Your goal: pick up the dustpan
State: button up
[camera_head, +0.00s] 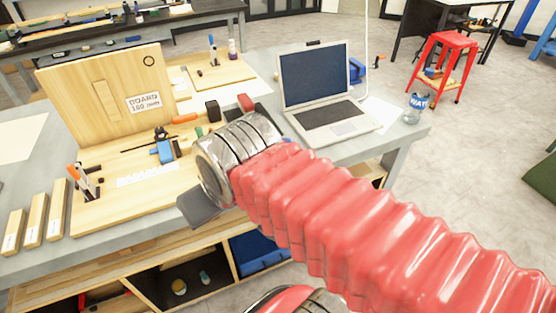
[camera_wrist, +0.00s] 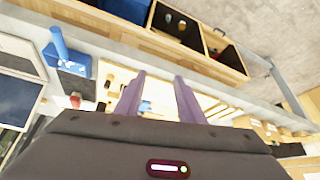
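A blue object with a round upright handle, which looks like the dustpan (camera_wrist: 72,64), sits on the workbench at the upper left of the wrist view, near the laptop. I cannot make it out in the head view, where my red arm covers that part of the bench. My gripper (camera_wrist: 158,76) has its two fingers apart with nothing held between them. They point over the bench, to the right of the blue object in the wrist view. In the head view only a dark part of my gripper shows past the metal wrist, and its fingertips are hidden.
Shelves beneath hold a blue bin (camera_head: 258,252). A red stool (camera_head: 440,62) stands right on open floor.

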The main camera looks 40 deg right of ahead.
jog(key=shift+o, duration=0.5)
jog(key=shift+w+d, duration=0.2)
jog(key=shift+d, duration=0.1)
jog(key=w+d+f+m, duration=0.1)
jog(key=w+d+m, duration=0.1)
jog(key=d, duration=1.2)
jog(key=w+d+f+m, duration=0.2)
jog(key=d, duration=1.2)
jog(key=shift+w+d+f+g+y, duration=0.2)
jog(key=shift+w+f+g+y, duration=0.05)
jog(key=shift+g+y, duration=0.05)
jog(key=shift+x, duration=4.3)
jog(key=shift+a, duration=0.1)
jog(key=shift+x, duration=2.6)
jog(key=shift+s+a, duration=0.15)
